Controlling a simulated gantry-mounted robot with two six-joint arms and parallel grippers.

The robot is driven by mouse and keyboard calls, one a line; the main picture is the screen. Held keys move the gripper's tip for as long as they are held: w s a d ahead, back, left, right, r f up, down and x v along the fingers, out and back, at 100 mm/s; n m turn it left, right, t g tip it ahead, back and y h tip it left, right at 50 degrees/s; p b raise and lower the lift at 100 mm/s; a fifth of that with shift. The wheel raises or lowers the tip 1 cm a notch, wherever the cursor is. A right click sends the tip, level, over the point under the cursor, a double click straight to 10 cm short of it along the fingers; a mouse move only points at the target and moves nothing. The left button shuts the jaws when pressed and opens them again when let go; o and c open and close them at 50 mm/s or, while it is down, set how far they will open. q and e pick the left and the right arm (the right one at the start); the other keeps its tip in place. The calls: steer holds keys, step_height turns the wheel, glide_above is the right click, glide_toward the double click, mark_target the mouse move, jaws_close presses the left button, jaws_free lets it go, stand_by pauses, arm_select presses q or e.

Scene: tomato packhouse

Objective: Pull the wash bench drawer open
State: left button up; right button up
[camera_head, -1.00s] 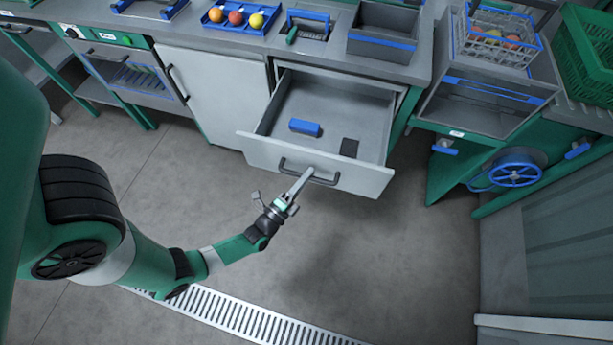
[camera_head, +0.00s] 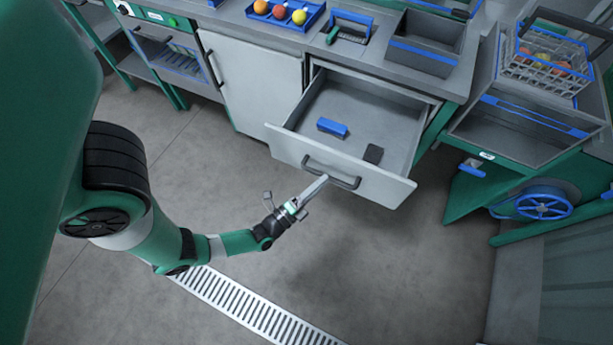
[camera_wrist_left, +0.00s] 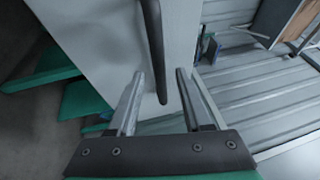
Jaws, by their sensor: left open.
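The wash bench drawer (camera_head: 392,188) stands pulled well out in the head view, its inside showing. Its dark bar handle (camera_head: 346,182) is on the pale front panel. My left gripper (camera_head: 322,182) is at the handle. In the left wrist view the handle (camera_wrist_left: 154,40) runs down between the two spread fingers of my left gripper (camera_wrist_left: 160,90), with gaps at both sides. I cannot tell whether a finger touches it. My right gripper is not in view.
In the drawer lie a blue block (camera_head: 332,127) and a dark flat piece (camera_head: 373,154). A blue tray (camera_head: 262,18) of fruit and a grey bin (camera_head: 420,58) stand on the bench. A blue handwheel (camera_head: 543,206) is at the right. The floor before the drawer is clear.

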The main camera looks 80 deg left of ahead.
arm_select(q)
steer(key=p+v, duration=0.1)
steer(key=v, duration=0.7)
steer(key=shift+s, duration=0.25)
steer(key=shift+d, duration=0.1)
